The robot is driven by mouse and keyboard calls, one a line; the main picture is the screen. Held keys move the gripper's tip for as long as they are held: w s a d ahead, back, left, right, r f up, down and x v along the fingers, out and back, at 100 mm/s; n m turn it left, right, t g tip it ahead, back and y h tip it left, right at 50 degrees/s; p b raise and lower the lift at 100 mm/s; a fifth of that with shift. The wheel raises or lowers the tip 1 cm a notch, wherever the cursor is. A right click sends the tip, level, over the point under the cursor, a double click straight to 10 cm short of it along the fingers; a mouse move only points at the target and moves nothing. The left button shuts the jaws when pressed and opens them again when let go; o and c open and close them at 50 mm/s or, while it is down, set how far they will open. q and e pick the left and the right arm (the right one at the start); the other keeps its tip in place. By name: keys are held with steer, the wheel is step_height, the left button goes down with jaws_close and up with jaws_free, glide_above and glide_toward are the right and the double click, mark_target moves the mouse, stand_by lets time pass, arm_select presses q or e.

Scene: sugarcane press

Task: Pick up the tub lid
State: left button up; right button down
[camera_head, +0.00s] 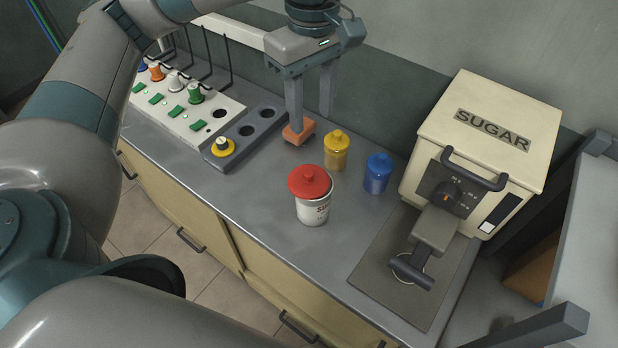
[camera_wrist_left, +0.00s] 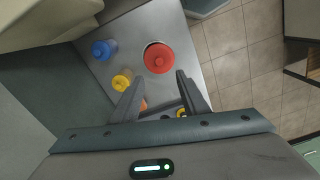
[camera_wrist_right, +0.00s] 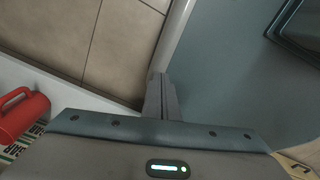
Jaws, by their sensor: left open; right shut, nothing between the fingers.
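The red tub lid (camera_head: 310,180) with a knob on top sits on a white tub (camera_head: 314,212) on the grey counter. The lid also shows in the left wrist view (camera_wrist_left: 159,59), beyond the fingertips. My left gripper (camera_head: 311,122) is open and empty, pointing down behind the tub and apart from the lid. One finger overlaps an orange block (camera_head: 300,134) in the head view; I cannot tell whether they touch. My right gripper (camera_wrist_right: 161,78) is shut and empty, seen only in its own wrist view, away from the lid.
A yellow pot (camera_head: 336,152) and a blue pot (camera_head: 377,175) stand close behind the tub. A cream SUGAR machine (camera_head: 487,135) is at the right, a switch panel (camera_head: 190,112) at the left. Bare counter lies before the tub. A red mug (camera_wrist_right: 20,115) shows in the right wrist view.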

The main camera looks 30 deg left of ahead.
arm_select(q)
steer(key=f, duration=0.1)
steer(key=b, duration=0.4)
glide_above(309, 177)
step_height(309, 177, down, 10)
steer(key=shift+w+d+f, duration=0.1)
steer(key=shift+d+f, duration=0.05)
steer(key=shift+f, duration=0.45)
arm_select(e)
steer(key=w+a+f+t, duration=0.1)
steer(key=w+a+t, duration=0.1)
steer(key=w, duration=0.5)
steer(key=shift+w+a+f+y, duration=0.3)
steer(key=shift+w+a, duration=0.1)
steer(key=shift+a, duration=0.15)
arm_select(q)
steer(key=shift+f, duration=0.1)
